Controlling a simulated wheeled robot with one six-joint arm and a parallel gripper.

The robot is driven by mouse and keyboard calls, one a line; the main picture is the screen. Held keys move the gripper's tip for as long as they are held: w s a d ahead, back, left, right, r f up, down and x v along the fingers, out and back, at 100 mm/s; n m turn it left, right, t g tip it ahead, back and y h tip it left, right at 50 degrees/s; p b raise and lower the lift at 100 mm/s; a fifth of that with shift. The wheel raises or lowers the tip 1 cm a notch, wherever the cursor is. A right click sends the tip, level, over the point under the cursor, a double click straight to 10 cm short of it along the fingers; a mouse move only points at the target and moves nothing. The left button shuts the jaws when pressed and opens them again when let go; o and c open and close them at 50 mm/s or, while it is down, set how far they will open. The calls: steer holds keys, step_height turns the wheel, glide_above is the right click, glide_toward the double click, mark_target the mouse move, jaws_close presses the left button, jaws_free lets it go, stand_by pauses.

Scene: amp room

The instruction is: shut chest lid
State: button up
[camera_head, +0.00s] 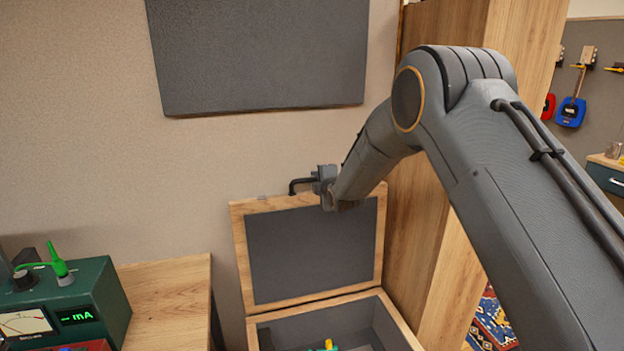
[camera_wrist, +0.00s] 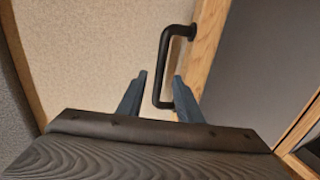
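The wooden chest (camera_head: 404,323) stands against the wall with its lid (camera_head: 236,237) raised nearly upright. The lid has a wooden frame and a dark grey inner panel. A black handle (camera_head: 296,185) sticks out at the lid's upper edge. My gripper (camera_head: 324,187) is at that edge, beside the handle. In the wrist view the handle (camera_wrist: 164,62) is a black bar, and its lower end lies between the two fingers of my gripper (camera_wrist: 159,92). The fingers are apart. I cannot tell whether either one touches the bar.
A wooden table (camera_head: 170,300) with a green meter box (camera_head: 98,300) stands left of the chest. A tall wooden panel (camera_head: 425,205) rises close on the right. A grey board (camera_head: 258,55) hangs above. Small coloured items (camera_head: 327,346) lie in the chest.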

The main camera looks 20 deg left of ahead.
mark_target(313, 180)
steer(key=shift+p+x, duration=0.7)
steer(key=shift+x, duration=2.4)
steer(key=shift+c, duration=0.4)
jaws_close()
